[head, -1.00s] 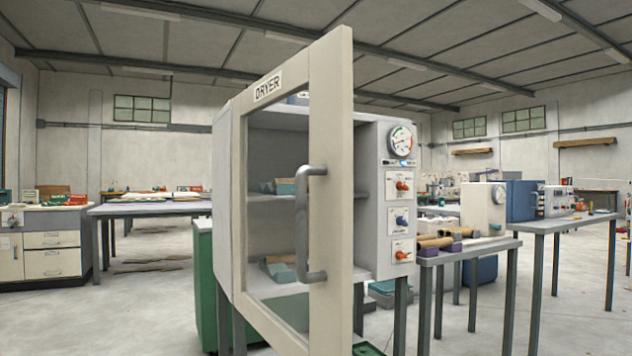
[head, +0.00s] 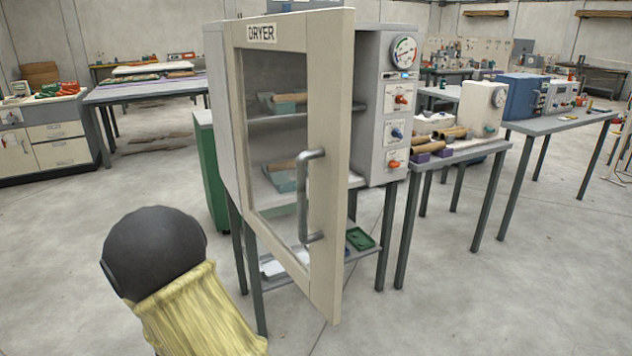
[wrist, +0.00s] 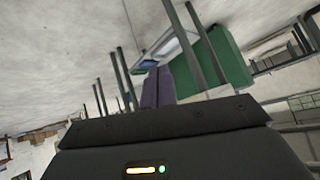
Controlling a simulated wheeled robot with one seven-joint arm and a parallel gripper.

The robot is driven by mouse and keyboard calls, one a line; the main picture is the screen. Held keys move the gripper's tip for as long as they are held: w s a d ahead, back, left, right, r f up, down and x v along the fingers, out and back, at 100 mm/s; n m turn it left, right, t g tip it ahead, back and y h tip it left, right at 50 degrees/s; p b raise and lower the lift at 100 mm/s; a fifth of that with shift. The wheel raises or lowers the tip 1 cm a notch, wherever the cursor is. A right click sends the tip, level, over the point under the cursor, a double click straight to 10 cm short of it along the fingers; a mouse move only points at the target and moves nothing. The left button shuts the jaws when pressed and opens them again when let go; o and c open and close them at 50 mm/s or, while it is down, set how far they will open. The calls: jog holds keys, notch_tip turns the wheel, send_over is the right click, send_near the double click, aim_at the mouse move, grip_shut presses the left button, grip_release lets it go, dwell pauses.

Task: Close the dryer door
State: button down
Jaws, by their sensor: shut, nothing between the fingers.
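The dryer (head: 383,55) stands on a legged stand in the middle of the head view. Its cream-framed glass door (head: 330,120), labelled DRYER, is swung wide open towards me. A grey bar handle (head: 304,195) is on the door's near-side frame. Behind the glass, shelves hold trays with brown rolls. My gripper's fingers (wrist: 157,87) are together and empty in the wrist view, pointing towards the stand legs and a green cabinet seen tilted. My gripper is out of the head view, where my arm's dark joint and yellow sleeve show at lower left, apart from the door.
A green cabinet (head: 212,170) stands left of the dryer. A table (head: 460,153) with rolls and a gauge box is on the right, with another table (head: 560,122) beyond. A worktable (head: 145,92) and drawers (head: 60,145) are at left. The floor in front is clear.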

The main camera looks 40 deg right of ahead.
jog(key=s+d+r+m+g+h+p, duration=0.1)
jog(key=s+r+m+g+h+p, duration=0.1)
jog(key=r+p, duration=0.9)
jog(key=s+d+r+m+g+h+p, duration=0.2)
jog(key=s+r+m+g+h+p, duration=0.1)
jog(key=r+p, duration=0.8)
jog(key=s+d+r+m+g+h+p, duration=0.1)
jog(key=s+r+m+g+h+p, duration=0.2)
jog(key=r+p, duration=0.9)
jog(key=s+g+h, duration=0.1)
jog(key=s+h, duration=0.2)
jog(key=shift+s+d+r+h, duration=0.25)
jog(key=shift+s+h, duration=0.05)
jog(key=shift+s, duration=0.1)
jog(key=shift+d, duration=0.1)
jog(key=p, duration=0.7)
send_near(330, 203)
jog(key=d, duration=0.5)
jog(key=shift+s+d+r, duration=0.15)
jog(key=shift+s+r, duration=0.05)
jog(key=shift+s, duration=0.15)
jog(key=shift+s+d+f, duration=0.1)
jog(key=shift+d+f, duration=0.1)
jog(key=shift+d, duration=0.55)
